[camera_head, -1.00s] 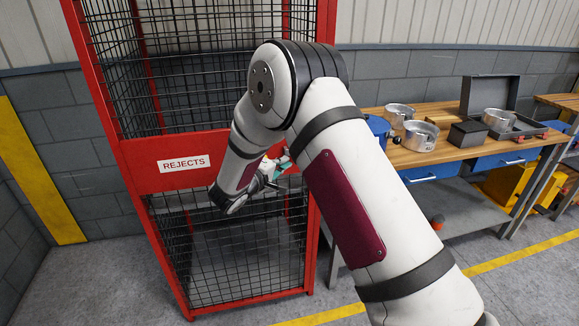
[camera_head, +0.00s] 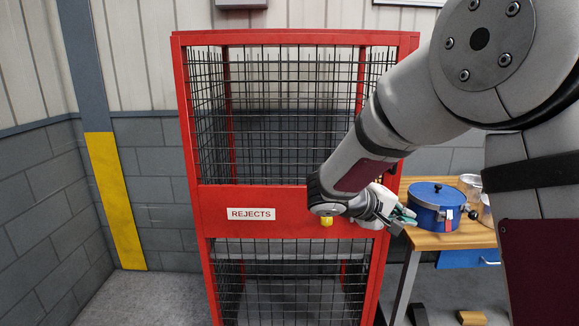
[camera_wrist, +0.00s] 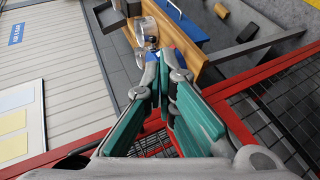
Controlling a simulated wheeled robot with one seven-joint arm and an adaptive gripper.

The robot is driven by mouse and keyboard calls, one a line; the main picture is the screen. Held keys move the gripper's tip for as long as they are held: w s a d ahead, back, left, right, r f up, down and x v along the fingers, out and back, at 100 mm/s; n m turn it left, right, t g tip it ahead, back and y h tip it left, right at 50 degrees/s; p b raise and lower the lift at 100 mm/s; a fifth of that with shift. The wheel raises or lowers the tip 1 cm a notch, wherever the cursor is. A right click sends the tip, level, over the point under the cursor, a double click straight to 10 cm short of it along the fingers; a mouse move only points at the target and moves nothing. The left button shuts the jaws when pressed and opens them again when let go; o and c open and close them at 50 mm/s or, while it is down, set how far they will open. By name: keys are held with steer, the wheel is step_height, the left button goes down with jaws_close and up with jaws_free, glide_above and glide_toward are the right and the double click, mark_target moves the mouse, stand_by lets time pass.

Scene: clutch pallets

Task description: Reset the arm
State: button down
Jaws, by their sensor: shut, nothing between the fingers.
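My gripper (camera_head: 402,217) is at the right front of the red rejects cage (camera_head: 300,198), close to its red band and near the bench's left end. My arm comes in from the upper right of the head view and bends down to it. In the wrist view, my gripper (camera_wrist: 165,88) shows its green-padded fingers drawn together at the tips, with nothing between them. Part of the bench behind the arm is hidden.
A wooden bench (camera_head: 425,240) stands right of the cage. A blue lidded pot (camera_head: 438,207) is on its left end, with metal housings (camera_head: 470,186) beside it. A yellow wall stripe (camera_head: 115,200) is at left. The floor left of the cage is clear.

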steer(key=s+d+r+m+g+y, duration=0.1)
steer(key=s+r+y, duration=0.1)
steer(key=s, duration=0.6)
steer(key=s+d+r+m+g+y, duration=0.1)
steer(key=s+r+g+y, duration=0.15)
steer(key=s, duration=0.65)
steer(key=s+a+t+y, duration=0.1)
steer(key=s+a+y, duration=0.2)
steer(key=s, duration=0.4)
steer(key=s+a+m+t+y, duration=0.1)
steer(key=s+a+t+y, duration=0.1)
steer(key=s+a+y, duration=0.2)
steer(key=s+a, duration=0.2)
steer(key=s, duration=0.1)
steer(key=shift+s+a+r, duration=0.2)
steer(key=shift+r, duration=0.05)
steer(key=shift+t, duration=0.25)
